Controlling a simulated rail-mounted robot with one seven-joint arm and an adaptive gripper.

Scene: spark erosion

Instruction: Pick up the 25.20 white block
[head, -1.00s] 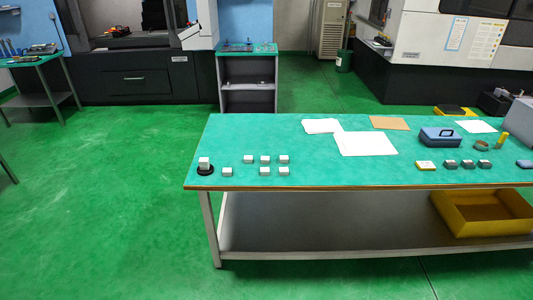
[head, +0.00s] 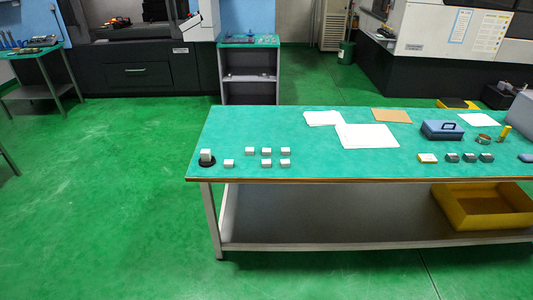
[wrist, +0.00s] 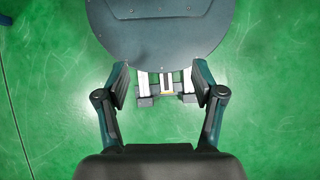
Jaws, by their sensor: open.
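Several small white blocks stand on the green table (head: 300,130) in the head view. One white block (head: 206,154) sits on a round black base at the table's left end. Another white block (head: 229,163) stands just right of it, and more form a small group (head: 266,152) further right. No 25.20 marking is legible, so I cannot tell which block bears it. My gripper (wrist: 160,88) shows only in the wrist view, with its two fingers spread apart and nothing between them. It hangs over the green floor and parts of my own body, away from the blocks.
White papers (head: 367,136) and a brown sheet (head: 391,115) lie behind the blocks. A blue toolbox (head: 442,129), a yellow-and-white block (head: 427,158) and several grey blocks (head: 469,157) stand at the right. A yellow bin (head: 484,208) rests on the lower shelf. Floor left of the table is clear.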

